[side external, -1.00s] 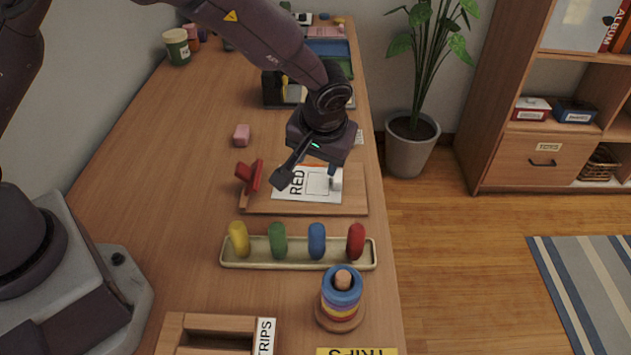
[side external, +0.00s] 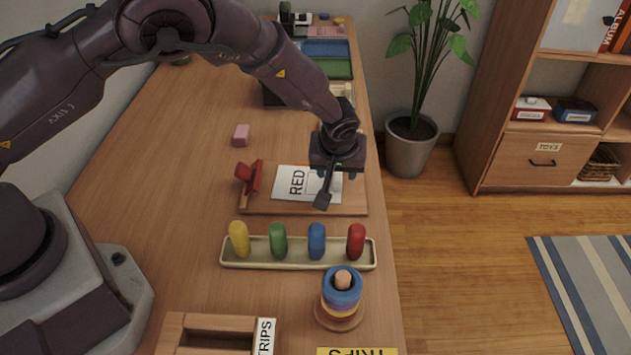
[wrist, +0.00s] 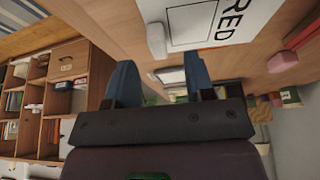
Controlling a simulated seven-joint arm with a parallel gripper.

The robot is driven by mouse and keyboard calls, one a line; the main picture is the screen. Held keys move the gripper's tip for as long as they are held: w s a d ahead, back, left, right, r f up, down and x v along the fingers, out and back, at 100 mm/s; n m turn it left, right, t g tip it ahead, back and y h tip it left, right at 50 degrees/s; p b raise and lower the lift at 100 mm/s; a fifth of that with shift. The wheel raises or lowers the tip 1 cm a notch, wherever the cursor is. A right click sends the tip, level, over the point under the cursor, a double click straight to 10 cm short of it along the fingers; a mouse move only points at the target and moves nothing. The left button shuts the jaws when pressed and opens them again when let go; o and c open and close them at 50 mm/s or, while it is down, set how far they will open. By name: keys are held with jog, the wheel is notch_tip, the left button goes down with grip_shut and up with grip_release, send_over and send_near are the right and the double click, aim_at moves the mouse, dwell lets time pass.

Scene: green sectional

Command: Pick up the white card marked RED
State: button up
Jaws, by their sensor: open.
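The white card marked RED (side external: 294,183) lies on a wooden board (side external: 280,207) in the side external view. Its right part is partly hidden by my gripper (side external: 338,188). The gripper appears above the board's right part, with its jaws open and nothing seen between them. In the wrist view, the card (wrist: 232,22) shows at the top, beyond the two spread blue-grey fingers (wrist: 160,82). A small white block-like piece (wrist: 156,40) is at the card's edge there.
A red handled object (side external: 250,177) stands at the board's left end. A tray with several coloured pegs (side external: 297,263) and a ring stacker (side external: 341,298) are in front. A pink block (side external: 241,135) lies behind left. The table's left-middle area is clear.

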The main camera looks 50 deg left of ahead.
aim_at(338, 176)
jog(key=x, duration=0.4)
jog(key=shift+d, duration=0.1)
jog(key=shift+r, duration=0.1)
grip_shut()
jog(key=shift+r, duration=0.1)
